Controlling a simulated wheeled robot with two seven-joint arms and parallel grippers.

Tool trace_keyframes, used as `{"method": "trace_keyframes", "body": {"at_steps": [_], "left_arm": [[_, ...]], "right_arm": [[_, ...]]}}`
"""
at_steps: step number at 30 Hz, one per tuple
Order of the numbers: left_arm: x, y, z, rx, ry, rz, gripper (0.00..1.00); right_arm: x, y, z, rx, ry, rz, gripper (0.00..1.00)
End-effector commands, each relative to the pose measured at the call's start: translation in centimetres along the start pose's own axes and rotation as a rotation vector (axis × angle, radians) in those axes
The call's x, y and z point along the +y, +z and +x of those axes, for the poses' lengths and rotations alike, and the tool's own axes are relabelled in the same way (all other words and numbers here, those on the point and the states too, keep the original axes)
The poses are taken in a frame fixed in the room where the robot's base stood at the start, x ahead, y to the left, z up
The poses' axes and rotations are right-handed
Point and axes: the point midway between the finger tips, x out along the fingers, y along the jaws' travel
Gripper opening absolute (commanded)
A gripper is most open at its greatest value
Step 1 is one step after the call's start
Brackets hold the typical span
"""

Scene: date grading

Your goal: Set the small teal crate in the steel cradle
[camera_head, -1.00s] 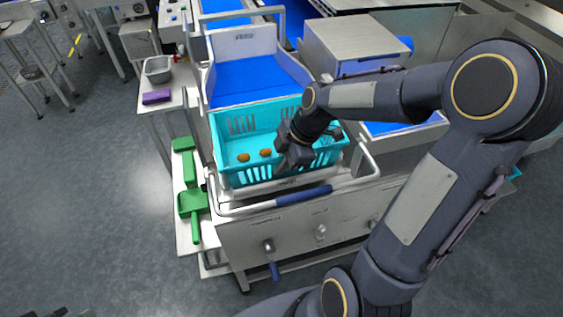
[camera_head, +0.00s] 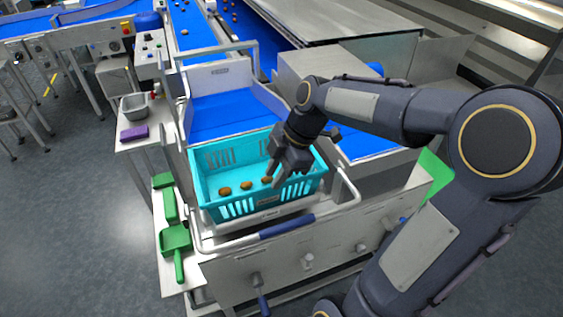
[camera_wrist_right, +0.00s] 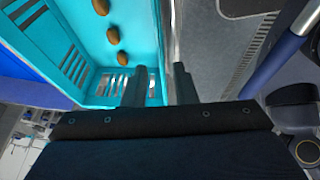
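The teal crate (camera_head: 207,200) sits upright over the steel cradle (camera_head: 222,239), below the blue chute. I cannot tell how fully it is seated. Three brown dates (camera_head: 246,185) lie on its floor; they also show in the right wrist view (camera_wrist_right: 113,35). My right gripper (camera_head: 287,182) is at the crate's front right side, fingers pointing down. In the right wrist view, the fingers (camera_wrist_right: 160,85) are apart, one on the inner side of the crate wall (camera_wrist_right: 160,45) and one outside it. I see no firm grip on the wall. My left gripper is out of view.
A steel rail with a blue grip (camera_head: 287,226) runs along the front. A blue chute (camera_head: 235,112) rises behind the crate. A green scoop (camera_head: 175,238), a purple block (camera_head: 134,132) and a grey tub (camera_head: 133,106) are at the left. A steel box (camera_head: 330,66) stands behind.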

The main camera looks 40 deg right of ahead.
Motion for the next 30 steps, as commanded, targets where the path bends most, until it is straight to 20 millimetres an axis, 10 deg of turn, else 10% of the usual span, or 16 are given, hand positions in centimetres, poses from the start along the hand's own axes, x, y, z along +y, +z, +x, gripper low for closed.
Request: {"method": "trace_keyframes", "body": {"at_steps": [9, 30], "left_arm": [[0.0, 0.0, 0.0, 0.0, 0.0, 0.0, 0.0], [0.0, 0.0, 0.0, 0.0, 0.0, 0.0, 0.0]], "right_arm": [[0.0, 0.0, -3.6, 0.001, 0.001, -0.001, 0.25], [0.0, 0.0, -3.7, 0.001, -0.001, 0.0, 0.25]]}}
